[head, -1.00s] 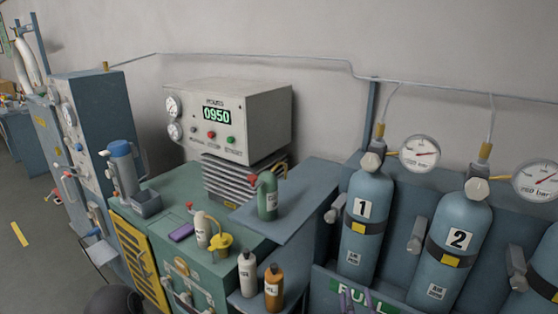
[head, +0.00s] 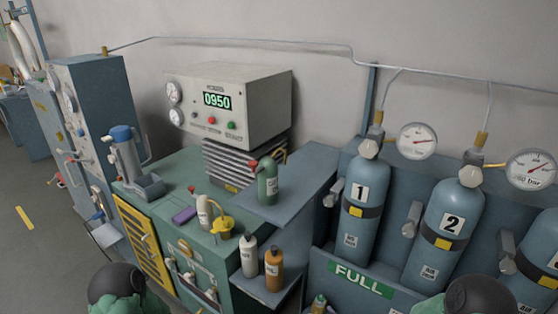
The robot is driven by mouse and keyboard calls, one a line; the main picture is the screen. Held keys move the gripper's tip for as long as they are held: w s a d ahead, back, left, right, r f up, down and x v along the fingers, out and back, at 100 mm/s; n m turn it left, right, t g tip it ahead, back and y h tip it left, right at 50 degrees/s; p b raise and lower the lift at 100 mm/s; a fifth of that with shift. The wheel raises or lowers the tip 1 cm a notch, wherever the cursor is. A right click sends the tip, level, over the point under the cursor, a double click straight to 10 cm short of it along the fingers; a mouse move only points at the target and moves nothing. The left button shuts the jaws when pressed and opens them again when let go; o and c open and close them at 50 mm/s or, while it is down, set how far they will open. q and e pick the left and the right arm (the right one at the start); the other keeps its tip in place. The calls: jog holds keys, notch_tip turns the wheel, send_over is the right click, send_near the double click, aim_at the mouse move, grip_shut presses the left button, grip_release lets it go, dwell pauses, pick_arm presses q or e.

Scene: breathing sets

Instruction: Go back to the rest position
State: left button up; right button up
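Neither of my grippers shows in the head view. Two rounded black and green parts, which look like links of my own arms, stick up at the bottom edge, one at lower left and one at lower right. Whatever is beyond them is outside the picture, so I cannot see the fingers or anything they may hold.
A green cabinet (head: 205,254) bears a display unit (head: 255,100) reading 0950. A green bottle (head: 267,185) stands on a blue shelf (head: 305,180); white (head: 249,257) and orange (head: 274,270) bottles stand lower. Blue cylinders 1 (head: 359,222) and 2 (head: 435,253) stand right, behind a FULL sign (head: 361,280).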

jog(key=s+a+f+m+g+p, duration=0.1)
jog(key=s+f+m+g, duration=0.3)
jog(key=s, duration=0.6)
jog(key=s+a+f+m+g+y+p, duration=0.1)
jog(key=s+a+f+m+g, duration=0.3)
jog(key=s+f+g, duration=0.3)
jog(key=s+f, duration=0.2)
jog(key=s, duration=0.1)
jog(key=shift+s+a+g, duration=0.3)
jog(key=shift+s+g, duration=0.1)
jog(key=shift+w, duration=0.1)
